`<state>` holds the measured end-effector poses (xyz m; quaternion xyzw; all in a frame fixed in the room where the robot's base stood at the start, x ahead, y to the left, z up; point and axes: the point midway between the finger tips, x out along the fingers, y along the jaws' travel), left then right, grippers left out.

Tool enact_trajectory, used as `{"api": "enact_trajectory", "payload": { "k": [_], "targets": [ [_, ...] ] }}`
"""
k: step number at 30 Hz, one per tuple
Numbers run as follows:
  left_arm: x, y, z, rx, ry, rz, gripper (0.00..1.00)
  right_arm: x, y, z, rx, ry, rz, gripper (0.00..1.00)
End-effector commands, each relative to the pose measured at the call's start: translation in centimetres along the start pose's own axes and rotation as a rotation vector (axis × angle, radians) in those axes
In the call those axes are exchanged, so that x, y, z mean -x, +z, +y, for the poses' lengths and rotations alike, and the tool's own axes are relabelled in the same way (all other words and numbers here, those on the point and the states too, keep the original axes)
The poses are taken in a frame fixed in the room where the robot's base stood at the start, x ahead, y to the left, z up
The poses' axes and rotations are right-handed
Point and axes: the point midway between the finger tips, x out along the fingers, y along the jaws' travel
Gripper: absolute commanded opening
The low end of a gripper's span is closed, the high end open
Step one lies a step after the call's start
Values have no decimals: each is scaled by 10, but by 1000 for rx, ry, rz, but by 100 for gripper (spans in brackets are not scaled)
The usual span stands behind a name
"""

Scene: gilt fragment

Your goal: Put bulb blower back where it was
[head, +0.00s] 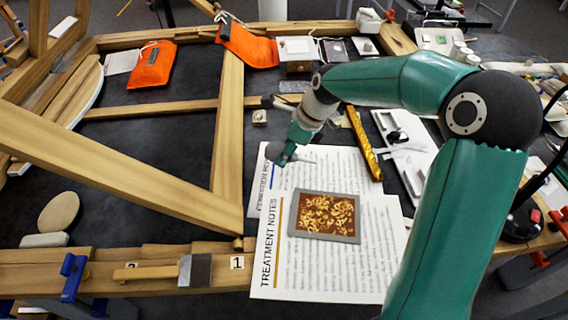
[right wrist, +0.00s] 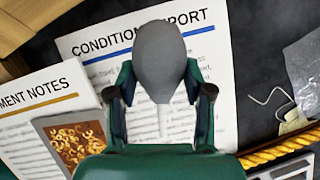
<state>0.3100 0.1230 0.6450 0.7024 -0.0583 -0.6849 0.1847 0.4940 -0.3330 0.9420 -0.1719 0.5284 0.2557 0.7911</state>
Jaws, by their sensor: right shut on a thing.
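The grey bulb blower (right wrist: 160,62) is held between the two fingers of my right gripper (right wrist: 160,98) in the right wrist view. In the head view the blower (head: 280,153) shows at the end of my right gripper (head: 291,148), over the condition report sheet (head: 262,190). That sheet (right wrist: 218,55) lies behind the blower in the right wrist view. Whether the blower touches the sheet I cannot tell. My left gripper is not in view.
The treatment notes sheet (head: 375,270) overlaps the condition report and bears a grey-framed gilt fragment (head: 325,217). A gold twisted strip (head: 363,143) and a white tray (head: 427,165) lie to the right. Wooden beams (head: 120,165) cross the left side. Orange pouches (head: 152,65) lie farther back.

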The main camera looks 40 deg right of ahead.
Motion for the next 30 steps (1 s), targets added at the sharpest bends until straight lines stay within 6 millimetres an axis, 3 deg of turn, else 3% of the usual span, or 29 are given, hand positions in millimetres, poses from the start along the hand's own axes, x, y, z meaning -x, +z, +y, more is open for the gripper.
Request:
{"api": "enact_trajectory", "payload": {
  "k": [9,22,23,27,30],
  "targets": [
    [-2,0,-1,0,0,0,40,-36,-16,0,-2,3,2,10],
    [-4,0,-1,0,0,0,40,-43,-18,0,-2,1,1,10],
    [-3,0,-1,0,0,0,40,-42,-18,0,-2,1,1,54],
    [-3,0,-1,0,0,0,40,-42,-18,0,-1,1,1,76],
    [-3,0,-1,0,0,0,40,-42,-18,0,-1,1,1,76]
  ]
}}
